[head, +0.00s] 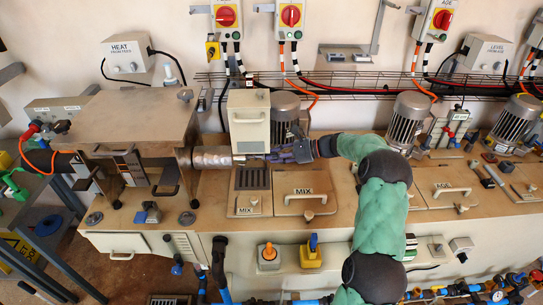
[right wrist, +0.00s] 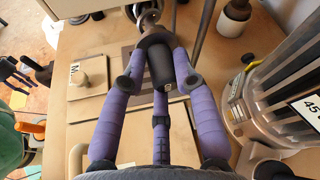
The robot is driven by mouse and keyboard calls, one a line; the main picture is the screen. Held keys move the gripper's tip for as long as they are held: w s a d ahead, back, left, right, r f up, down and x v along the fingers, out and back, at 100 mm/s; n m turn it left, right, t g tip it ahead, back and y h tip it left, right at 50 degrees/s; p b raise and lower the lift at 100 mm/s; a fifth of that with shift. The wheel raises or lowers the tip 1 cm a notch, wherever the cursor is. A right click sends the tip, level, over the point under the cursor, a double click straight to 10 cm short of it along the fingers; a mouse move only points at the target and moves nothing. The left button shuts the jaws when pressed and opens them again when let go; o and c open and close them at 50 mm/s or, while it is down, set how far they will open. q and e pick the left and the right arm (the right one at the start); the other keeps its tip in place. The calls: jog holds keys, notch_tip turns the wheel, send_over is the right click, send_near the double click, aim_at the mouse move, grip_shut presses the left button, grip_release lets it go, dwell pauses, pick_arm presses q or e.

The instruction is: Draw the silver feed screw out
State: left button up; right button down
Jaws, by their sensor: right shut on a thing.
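My right gripper (head: 283,154) comes in from the right with its purple fingers shut, just right of the silver cylinder. In the right wrist view its fingers (right wrist: 158,48) close around a dark round end piece (right wrist: 154,38). A shiny metal part (right wrist: 148,12), which looks like the silver feed screw, continues beyond it at the top edge. In the head view a silver cylinder (head: 212,157) runs from the machine block on the left toward the gripper. I cannot tell how much of it is screw and how much is barrel. My left gripper is not in view.
A cream box (head: 248,120) and a grey ribbed motor (head: 284,122) stand close behind the gripper. A dark grate (head: 252,178) and a MIX lid with a handle (head: 306,194) lie in front. Another motor (head: 408,122) stands to the right, beyond my right arm.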

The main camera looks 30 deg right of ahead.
jog(key=s+d+p, duration=0.2)
jog(key=s+d, duration=0.4)
jog(key=d, duration=0.4)
jog(key=shift+d+p, duration=0.15)
jog(key=shift+p, duration=0.15)
dwell(1.2)
jog(key=shift+s, duration=0.1)
dwell(0.3)
